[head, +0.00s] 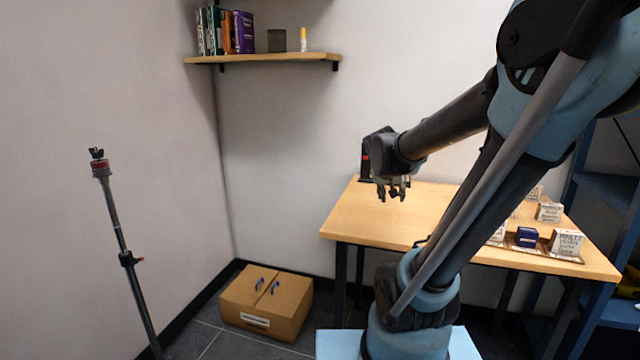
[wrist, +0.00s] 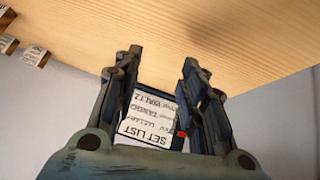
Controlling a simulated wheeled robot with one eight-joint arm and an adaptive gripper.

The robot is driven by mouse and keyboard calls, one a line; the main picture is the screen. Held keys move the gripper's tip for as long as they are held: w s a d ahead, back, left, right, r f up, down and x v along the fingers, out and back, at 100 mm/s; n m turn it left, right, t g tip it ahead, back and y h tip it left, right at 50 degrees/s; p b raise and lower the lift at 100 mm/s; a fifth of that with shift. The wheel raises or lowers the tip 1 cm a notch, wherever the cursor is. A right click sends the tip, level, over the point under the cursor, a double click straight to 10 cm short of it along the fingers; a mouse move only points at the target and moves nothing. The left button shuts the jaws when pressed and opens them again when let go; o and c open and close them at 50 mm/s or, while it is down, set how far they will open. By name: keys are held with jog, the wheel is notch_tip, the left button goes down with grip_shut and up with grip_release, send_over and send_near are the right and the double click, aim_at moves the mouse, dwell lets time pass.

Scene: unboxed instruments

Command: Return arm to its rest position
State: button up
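My gripper (head: 393,193) is raised in front of the left part of the wooden table (head: 365,215) in the head view, fingers pointing down. In the wrist view my gripper (wrist: 160,85) has its two fingers apart, with nothing held between them. Beyond the fingers a dark-framed sign (wrist: 150,115) with a white sheet reads "SET LIST", with lines such as "WALTZ" and "TANGO". In the head view the dark sign (head: 366,160) is partly hidden behind my wrist. My arm reaches in from the right.
On the table's right, a tray (head: 568,257) holds small labelled blocks (head: 567,241) and a blue box (head: 526,236). A cardboard box (head: 267,303) with blue handles is on the floor. A stand (head: 122,240) is at left. A shelf (head: 270,58) holds books (head: 224,32). The table's left half looks mostly clear.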

jog(key=s+f+g, duration=0.1)
jog(key=s, duration=0.3)
jog(key=s+f+y, duration=0.1)
jog(key=s+f, duration=0.1)
jog(key=s, duration=0.2)
jog(key=s+f+n+g, duration=0.1)
jog(key=s+f, duration=0.1)
jog(key=s, duration=0.2)
jog(key=shift+a+f+g+y, duration=0.15)
jog(key=shift+a+g+y, duration=0.15)
jog(key=shift+a, duration=0.05)
jog(key=s+a+f+n+g+y, duration=0.2)
jog(key=s+f, duration=0.3)
jog(key=s, duration=0.5)
jog(key=shift+s+a+f, duration=0.2)
jog(key=shift+s+a, duration=0.2)
jog(key=shift+a, duration=0.3)
jog(key=shift+w+f, duration=0.2)
jog(key=shift+w, duration=0.3)
